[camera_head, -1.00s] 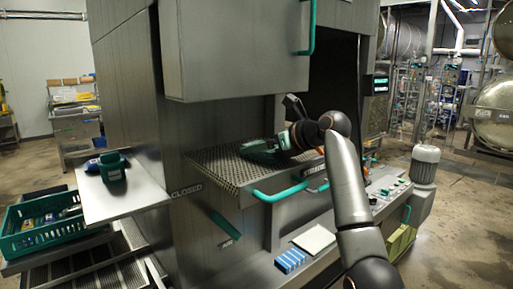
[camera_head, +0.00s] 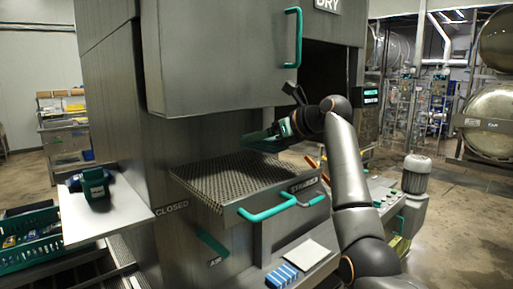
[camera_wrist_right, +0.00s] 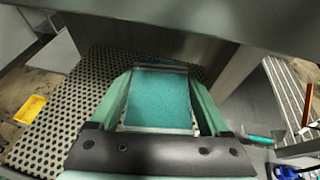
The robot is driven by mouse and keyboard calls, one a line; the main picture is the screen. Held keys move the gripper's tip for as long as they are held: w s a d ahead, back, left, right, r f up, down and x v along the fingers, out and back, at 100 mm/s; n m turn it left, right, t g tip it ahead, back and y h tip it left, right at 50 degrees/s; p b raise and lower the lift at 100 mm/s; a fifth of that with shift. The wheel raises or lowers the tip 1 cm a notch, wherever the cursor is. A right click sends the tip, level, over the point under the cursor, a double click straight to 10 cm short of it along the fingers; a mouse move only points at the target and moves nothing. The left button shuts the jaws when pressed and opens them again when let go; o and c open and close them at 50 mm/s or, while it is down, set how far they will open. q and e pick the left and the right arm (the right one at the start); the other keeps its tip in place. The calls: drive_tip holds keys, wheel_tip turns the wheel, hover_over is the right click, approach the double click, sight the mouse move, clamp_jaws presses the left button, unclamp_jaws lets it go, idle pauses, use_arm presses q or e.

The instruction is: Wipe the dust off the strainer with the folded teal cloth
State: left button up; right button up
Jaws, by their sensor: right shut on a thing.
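The strainer (camera_head: 222,184) is a perforated metal tray with a teal handle and a label on its front, sticking out of the steel machine. The folded teal cloth (camera_wrist_right: 160,98) is between the fingers of my right gripper (camera_wrist_right: 161,82), which is shut on it. In the head view my right gripper (camera_head: 268,138) is over the back right part of the strainer, and the cloth appears raised off the mesh. The holed surface also shows beneath and left of the cloth in the wrist view (camera_wrist_right: 75,100). I cannot make out dust on it. My left gripper is out of view.
A steel door (camera_head: 220,60) hangs above the strainer. A side shelf (camera_head: 110,215) at left bears a dark teal object (camera_head: 95,185). A green crate (camera_head: 38,250) stands lower left. Blue-striped (camera_head: 283,275) and white blocks (camera_head: 309,253) lie on the lower ledge.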

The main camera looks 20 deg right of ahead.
drive_tip(key=shift+r, duration=1.2)
